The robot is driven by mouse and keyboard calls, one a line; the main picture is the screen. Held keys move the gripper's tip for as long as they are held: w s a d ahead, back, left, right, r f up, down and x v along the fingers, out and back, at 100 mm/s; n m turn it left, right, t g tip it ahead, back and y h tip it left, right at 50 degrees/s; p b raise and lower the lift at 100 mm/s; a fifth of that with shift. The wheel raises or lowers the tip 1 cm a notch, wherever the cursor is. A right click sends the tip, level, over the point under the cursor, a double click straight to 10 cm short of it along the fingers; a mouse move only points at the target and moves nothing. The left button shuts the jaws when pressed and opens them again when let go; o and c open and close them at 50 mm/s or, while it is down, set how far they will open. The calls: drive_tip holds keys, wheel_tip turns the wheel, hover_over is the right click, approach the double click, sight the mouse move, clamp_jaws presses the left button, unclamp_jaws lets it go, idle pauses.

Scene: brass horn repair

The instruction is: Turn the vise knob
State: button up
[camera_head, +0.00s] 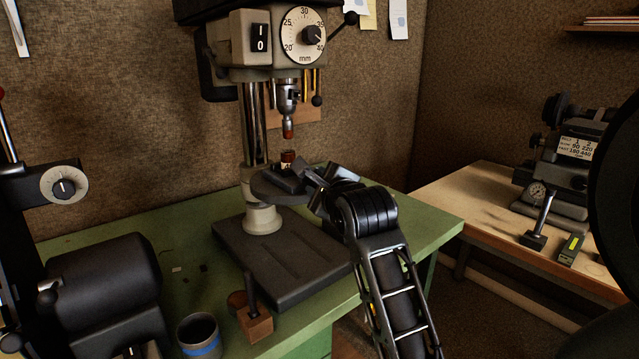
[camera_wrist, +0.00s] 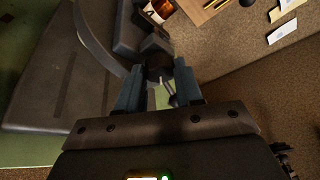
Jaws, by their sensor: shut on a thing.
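A small dark vise (camera_head: 288,184) sits on the round table of the drill press in the head view. It shows at the top of the wrist view (camera_wrist: 130,32). My gripper (camera_head: 314,180) reaches the right side of the vise. In the wrist view my gripper's two blue-grey fingers (camera_wrist: 158,80) are shut on the dark round vise knob (camera_wrist: 158,66), with a thin metal bar below it. The knob is hidden by my gripper in the head view. A red-brown piece (camera_head: 287,157) stands upright at the vise.
The drill press head (camera_head: 265,45) and its red-tipped chuck (camera_head: 288,115) are right above the vise. A dark machine (camera_head: 105,285), a cup (camera_head: 199,335) and a wooden block (camera_head: 255,322) stand on the green bench (camera_head: 430,215). A second bench (camera_head: 465,190) is at right.

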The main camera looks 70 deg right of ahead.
idle(0.3)
drive_tip(key=o, duration=1)
drive_tip(key=shift+o, duration=0.2)
